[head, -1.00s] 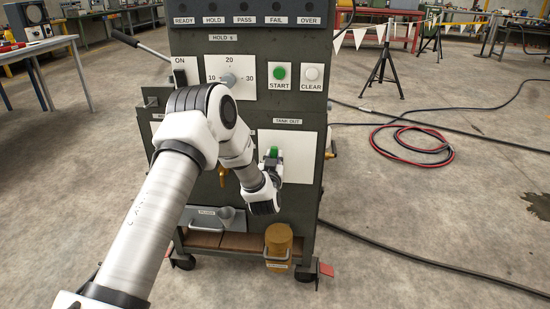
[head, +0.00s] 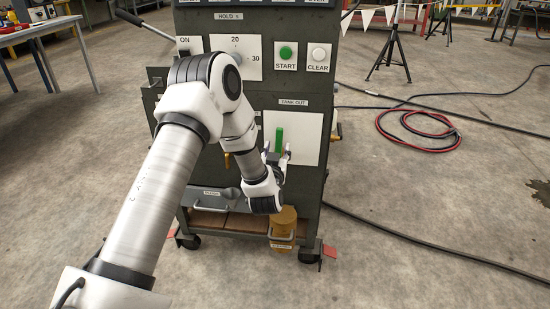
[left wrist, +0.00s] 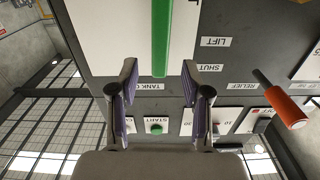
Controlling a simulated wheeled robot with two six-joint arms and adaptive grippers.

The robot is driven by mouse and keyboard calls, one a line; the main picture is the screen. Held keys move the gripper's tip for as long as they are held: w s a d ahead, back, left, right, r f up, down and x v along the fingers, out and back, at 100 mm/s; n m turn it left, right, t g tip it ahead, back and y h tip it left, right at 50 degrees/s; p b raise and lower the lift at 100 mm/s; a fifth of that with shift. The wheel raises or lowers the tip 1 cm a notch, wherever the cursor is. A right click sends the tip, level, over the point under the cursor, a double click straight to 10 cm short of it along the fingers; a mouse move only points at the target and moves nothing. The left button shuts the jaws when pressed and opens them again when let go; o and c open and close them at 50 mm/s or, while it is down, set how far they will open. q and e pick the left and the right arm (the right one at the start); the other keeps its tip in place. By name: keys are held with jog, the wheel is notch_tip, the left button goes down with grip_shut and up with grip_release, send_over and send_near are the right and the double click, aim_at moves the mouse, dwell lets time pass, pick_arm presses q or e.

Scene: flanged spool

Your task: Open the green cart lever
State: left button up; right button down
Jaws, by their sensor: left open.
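The green cart lever (head: 279,138) stands upright on the white TANK OUT plate (head: 308,150) on the cart's front. In the left wrist view the lever (left wrist: 161,38) is a long green bar, and that picture is upside down. My left gripper (head: 277,155) is open, in front of the plate at the lever's lower part. In the left wrist view my gripper's fingers (left wrist: 159,73) stand apart on either side of the line of the lever, with its end between or just beyond the tips. I cannot tell whether they touch it. My right gripper is out of view.
The dark cart (head: 297,190) carries a START button (head: 286,54), a CLEAR button (head: 319,54) and a dial. An orange-handled lever (left wrist: 283,100) labelled RELIEF juts out. An orange container (head: 284,222) sits low on the cart. A hose coil (head: 418,130) lies on the floor.

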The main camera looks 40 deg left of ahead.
pick_arm(q)
jog(key=v, duration=0.6)
jog(key=shift+w, duration=0.1)
